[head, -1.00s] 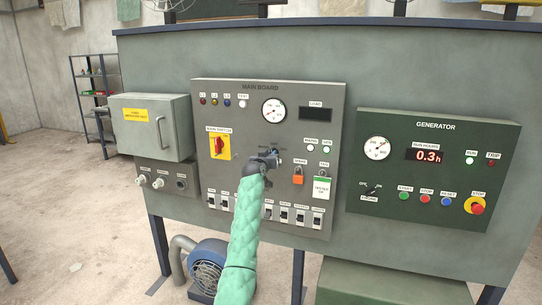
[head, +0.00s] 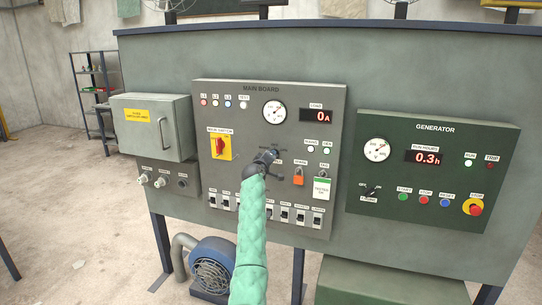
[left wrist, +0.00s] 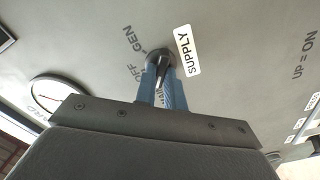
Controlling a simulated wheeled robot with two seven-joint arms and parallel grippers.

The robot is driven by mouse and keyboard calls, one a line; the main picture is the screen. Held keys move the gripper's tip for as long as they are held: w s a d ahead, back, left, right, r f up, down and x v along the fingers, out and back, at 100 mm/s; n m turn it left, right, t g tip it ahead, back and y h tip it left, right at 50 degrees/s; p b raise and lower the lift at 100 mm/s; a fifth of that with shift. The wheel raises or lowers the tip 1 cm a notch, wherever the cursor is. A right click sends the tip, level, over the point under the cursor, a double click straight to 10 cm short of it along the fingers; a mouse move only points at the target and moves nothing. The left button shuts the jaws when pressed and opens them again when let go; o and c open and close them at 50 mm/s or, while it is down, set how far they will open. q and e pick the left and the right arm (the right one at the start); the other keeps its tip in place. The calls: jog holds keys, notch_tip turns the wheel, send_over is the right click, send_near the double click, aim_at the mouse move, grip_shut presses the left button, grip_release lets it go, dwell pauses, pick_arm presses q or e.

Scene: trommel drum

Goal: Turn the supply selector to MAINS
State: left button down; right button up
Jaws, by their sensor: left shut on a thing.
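The supply selector is a small dark knob (left wrist: 160,59) on the grey main board (head: 330,95), with a white SUPPLY label (left wrist: 187,51) beside it. OFF and GEN are printed to its left in the left wrist view. Lettering that looks like MAINS shows partly between my blue fingers. My left gripper (left wrist: 160,83) is shut on the knob. The knob's dark bar appears to lie toward that lettering, but the fingers hide part of it. In the head view the gripper (head: 267,156) covers the selector. My right gripper is not in view.
The LOAD display (head: 318,115) reads 0A. The green generator panel (head: 460,150) stands to the right.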

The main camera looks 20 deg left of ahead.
pick_arm(q)
jog(key=shift+n, duration=0.6)
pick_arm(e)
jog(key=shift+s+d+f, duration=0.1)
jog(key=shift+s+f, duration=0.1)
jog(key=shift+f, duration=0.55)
pick_arm(q)
jog(key=shift+f, duration=0.1)
jog(key=c, duration=1.5)
grip_release()
